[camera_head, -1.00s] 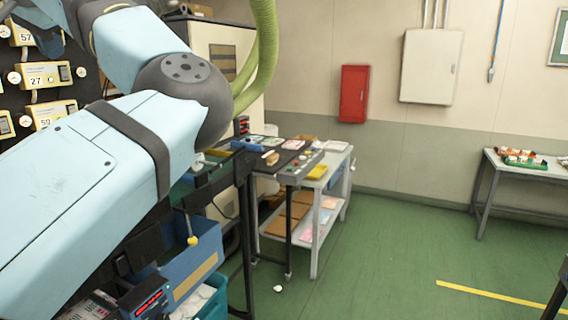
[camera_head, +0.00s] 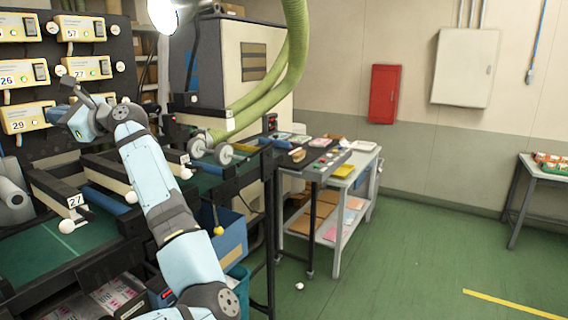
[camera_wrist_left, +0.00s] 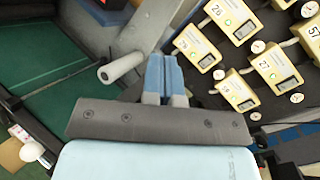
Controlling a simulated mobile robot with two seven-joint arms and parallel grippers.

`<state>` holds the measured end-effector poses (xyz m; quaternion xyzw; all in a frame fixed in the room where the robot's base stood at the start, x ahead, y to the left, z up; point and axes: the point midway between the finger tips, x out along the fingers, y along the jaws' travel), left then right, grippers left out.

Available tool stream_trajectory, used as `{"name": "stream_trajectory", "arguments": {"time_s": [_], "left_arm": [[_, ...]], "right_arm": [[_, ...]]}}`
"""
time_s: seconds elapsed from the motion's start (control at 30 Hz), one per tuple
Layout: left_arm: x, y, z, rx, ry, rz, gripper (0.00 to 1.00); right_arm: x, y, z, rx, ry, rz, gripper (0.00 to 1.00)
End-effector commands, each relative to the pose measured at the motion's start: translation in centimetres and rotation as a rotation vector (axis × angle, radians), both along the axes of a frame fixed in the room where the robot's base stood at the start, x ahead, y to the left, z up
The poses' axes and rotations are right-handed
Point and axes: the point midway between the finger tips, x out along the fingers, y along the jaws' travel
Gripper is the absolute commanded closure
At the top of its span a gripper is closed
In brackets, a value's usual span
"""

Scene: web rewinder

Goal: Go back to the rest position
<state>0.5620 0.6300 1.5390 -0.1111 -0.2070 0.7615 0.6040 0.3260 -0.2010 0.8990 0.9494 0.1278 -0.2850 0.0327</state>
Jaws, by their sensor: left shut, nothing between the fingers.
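My left arm, light blue with dark joints, rises from the bottom of the head view and bends left at its top. My left gripper (camera_head: 58,115) is small there, in front of the panel of yellow control boxes (camera_head: 28,117). In the left wrist view the two blue-padded fingers (camera_wrist_left: 164,72) lie side by side, shut with nothing between them. They appear clear of the yellow boxes to their right in that view. My right gripper is in neither view.
The rewinder's dark rails and rollers (camera_head: 105,168) lie below my left arm. A blue bin (camera_head: 228,236) is under the frame. A grey cart (camera_head: 345,207) with papers stands to the right. Green floor (camera_head: 420,255) is free further right.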

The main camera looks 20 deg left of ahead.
Motion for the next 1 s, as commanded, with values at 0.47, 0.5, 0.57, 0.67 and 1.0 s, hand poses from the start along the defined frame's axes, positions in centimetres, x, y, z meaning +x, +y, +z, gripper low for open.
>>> {"name": "stream_trajectory", "arguments": {"time_s": [0.47, 0.5, 0.57, 0.67, 1.0], "left_arm": [[6.3, -13.6, -14.9, 0.797, 1.318, 0.028, 1.00], [6.6, -15.1, -17.0, 0.867, 1.416, 0.033, 1.00], [6.9, -17.5, -20.5, 0.978, 1.564, 0.040, 1.00], [6.5, -21.7, -27.0, 1.177, 1.802, 0.056, 1.00], [-2.2, -33.7, -48.4, 1.899, 2.344, 0.127, 1.00]], "right_arm": [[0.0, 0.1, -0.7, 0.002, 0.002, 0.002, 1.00], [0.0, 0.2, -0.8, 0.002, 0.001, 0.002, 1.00], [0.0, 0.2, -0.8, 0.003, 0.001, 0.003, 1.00], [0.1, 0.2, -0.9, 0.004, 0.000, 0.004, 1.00], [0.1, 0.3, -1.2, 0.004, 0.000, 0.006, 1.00]]}}
